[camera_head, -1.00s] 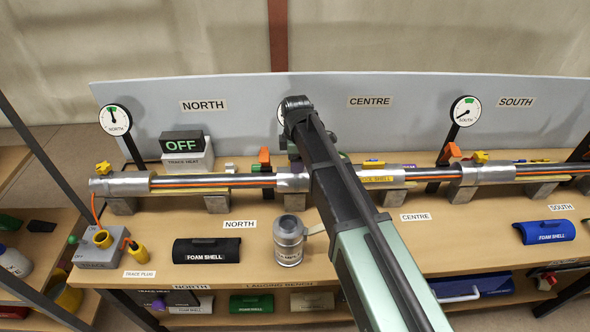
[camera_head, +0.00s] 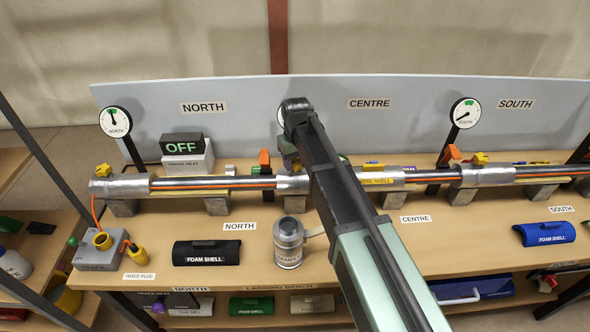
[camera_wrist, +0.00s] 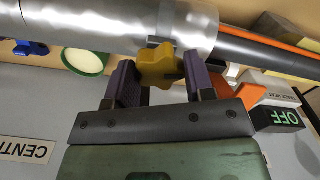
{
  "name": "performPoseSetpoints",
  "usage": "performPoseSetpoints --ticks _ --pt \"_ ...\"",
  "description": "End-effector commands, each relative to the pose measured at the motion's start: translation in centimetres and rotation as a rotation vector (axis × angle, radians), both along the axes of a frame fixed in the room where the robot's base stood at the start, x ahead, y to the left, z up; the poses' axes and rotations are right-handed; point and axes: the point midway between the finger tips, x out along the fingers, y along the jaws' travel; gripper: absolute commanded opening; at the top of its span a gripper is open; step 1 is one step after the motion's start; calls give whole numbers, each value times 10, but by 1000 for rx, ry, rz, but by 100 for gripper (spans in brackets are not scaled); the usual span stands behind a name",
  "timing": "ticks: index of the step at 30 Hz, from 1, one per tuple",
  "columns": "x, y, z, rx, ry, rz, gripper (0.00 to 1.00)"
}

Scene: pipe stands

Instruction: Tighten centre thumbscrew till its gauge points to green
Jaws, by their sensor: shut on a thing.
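The yellow centre thumbscrew (camera_wrist: 158,67) shows in the wrist view, close against the silver pipe collar (camera_wrist: 200,25). My gripper (camera_wrist: 155,80) has its two purple fingers on either side of the knob and is shut on it. In the head view my arm covers the thumbscrew and my fingertips. The centre gauge (camera_head: 282,116) is almost wholly hidden behind my arm; only a sliver of its rim shows, so its needle cannot be read.
The north gauge (camera_head: 115,122) has its needle near its green mark. The south gauge (camera_head: 465,112) points low left, off its green. A grey canister (camera_head: 289,243) and a black foam shell (camera_head: 206,253) stand on the bench. An orange lever (camera_head: 264,160) rises left of my arm.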

Motion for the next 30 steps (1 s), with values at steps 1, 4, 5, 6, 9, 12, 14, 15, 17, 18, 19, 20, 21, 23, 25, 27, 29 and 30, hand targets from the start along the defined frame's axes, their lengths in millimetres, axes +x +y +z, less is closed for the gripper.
performPoseSetpoints --ticks 1,4,5,6,9,12,14,15,17,18,19,20,21,23,25,27,29,30 --pt "0 0 0 0 0 -69 20" --pt "0 0 0 0 0 -69 63" --pt "0 0 0 0 0 -69 67" --pt "0 0 0 0 0 -69 67" --pt "0 0 0 0 0 -68 67" --pt "0 0 0 0 0 -67 67" --pt "0 0 3 0 0 -67 67" --pt "0 0 7 0 0 -67 67" --pt "0 0 16 0 0 -66 67" --pt "0 0 24 0 0 -66 67" --pt "0 0 29 0 0 -66 67" --pt "0 0 35 0 0 -66 67" --pt "0 0 41 0 0 -66 67" --pt "0 0 51 0 0 -66 67" --pt "0 0 60 0 0 -66 67" --pt "0 0 64 0 0 -66 67" --pt "0 0 63 0 0 -66 67" --pt "0 0 61 0 0 -66 67"
